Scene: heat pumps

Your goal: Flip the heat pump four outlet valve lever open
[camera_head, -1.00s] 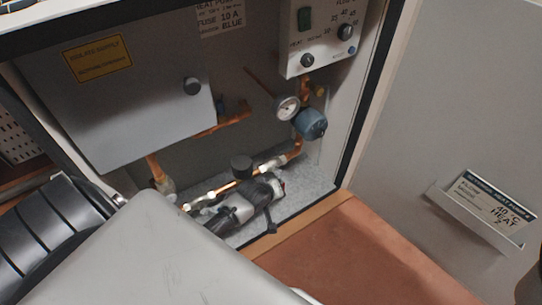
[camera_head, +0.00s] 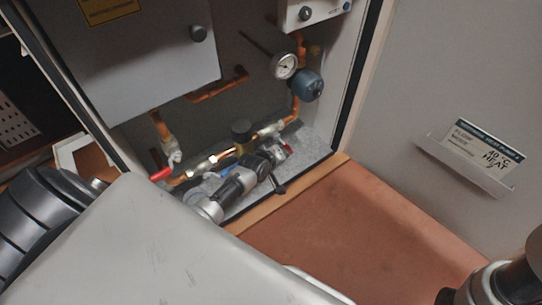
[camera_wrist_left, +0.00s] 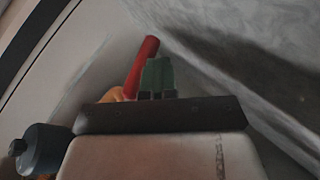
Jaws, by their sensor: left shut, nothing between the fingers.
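My left gripper (camera_head: 281,155) reaches into the cabinet's floor area, at the right end of the low copper pipe. In the left wrist view its green fingertips (camera_wrist_left: 158,76) are together with nothing between them. A red lever (camera_wrist_left: 142,66) stands right beside and beyond the fingertips there; I cannot tell if they touch. A small red piece at the gripper tip in the head view (camera_head: 288,149) appears to be this lever. Another red lever (camera_head: 161,174) sticks out at the lower left pipe. I cannot tell from labels which valve is the outlet.
A pressure gauge (camera_head: 285,65) and a blue round fitting (camera_head: 308,85) sit above the gripper. A grey box (camera_head: 150,60) is at upper left. The open door with a label holder (camera_head: 470,160) is at right.

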